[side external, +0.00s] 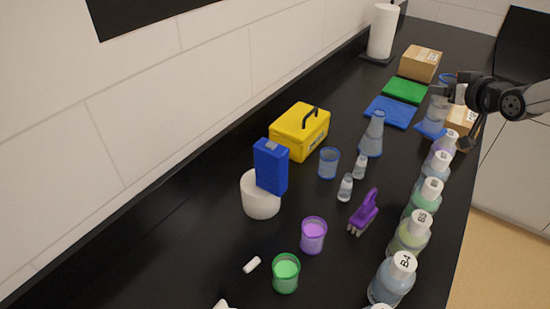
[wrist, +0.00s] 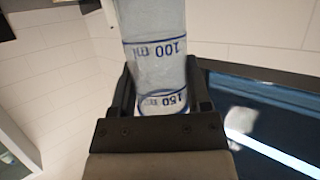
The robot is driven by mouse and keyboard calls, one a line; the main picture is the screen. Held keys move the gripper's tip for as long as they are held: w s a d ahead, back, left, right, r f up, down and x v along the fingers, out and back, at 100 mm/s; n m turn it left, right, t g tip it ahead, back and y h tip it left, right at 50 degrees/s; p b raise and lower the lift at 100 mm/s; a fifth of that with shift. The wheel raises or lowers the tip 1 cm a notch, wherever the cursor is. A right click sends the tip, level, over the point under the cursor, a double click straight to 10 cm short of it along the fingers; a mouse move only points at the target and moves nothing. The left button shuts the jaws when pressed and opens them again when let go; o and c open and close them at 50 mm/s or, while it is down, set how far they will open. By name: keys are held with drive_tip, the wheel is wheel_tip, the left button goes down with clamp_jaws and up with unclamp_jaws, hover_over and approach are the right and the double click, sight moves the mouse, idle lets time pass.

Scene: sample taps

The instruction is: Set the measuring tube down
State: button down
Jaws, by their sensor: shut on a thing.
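The measuring tube (side external: 437,112) is clear with a blue foot and stands upright at the far right of the bench in the side view. My gripper (side external: 452,97) is shut on its upper part, reaching in from the right. In the wrist view the tube (wrist: 158,60) shows blue marks for 100 ml and 150 ml between the two fingers of my gripper (wrist: 163,80). I cannot tell whether its foot touches the bench.
A row of labelled bottles (side external: 408,236) lines the front edge, near the tube. A cardboard box (side external: 461,121) is close behind my gripper.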

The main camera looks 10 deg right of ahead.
drive_tip(key=s+a+n+g+y, duration=0.2)
drive_tip(key=a+n+g+y, duration=0.35)
drive_tip(key=a, duration=0.65)
drive_tip(key=s+a+n+g+y, duration=0.3)
drive_tip(key=a+n+y, duration=0.4)
drive_tip(key=a, duration=0.4)
drive_tip(key=s+a+f+n+g+h, duration=0.2)
drive_tip(key=s+f+n+g, duration=0.1)
drive_tip(key=s+n+g, duration=0.4)
drive_tip(key=s+a+f+n+g+h, duration=0.1)
drive_tip(key=s+f+n+g, duration=0.3)
drive_tip(key=s+n+g, duration=0.3)
drive_tip(key=shift+s+a+g+h, duration=0.35)
drive_tip(key=shift+s, duration=1.2)
drive_tip(key=shift+f, duration=0.2)
wheel_tip(320, 180, down, 7)
drive_tip(key=shift+r, duration=0.2)
drive_tip(key=shift+f, duration=0.55)
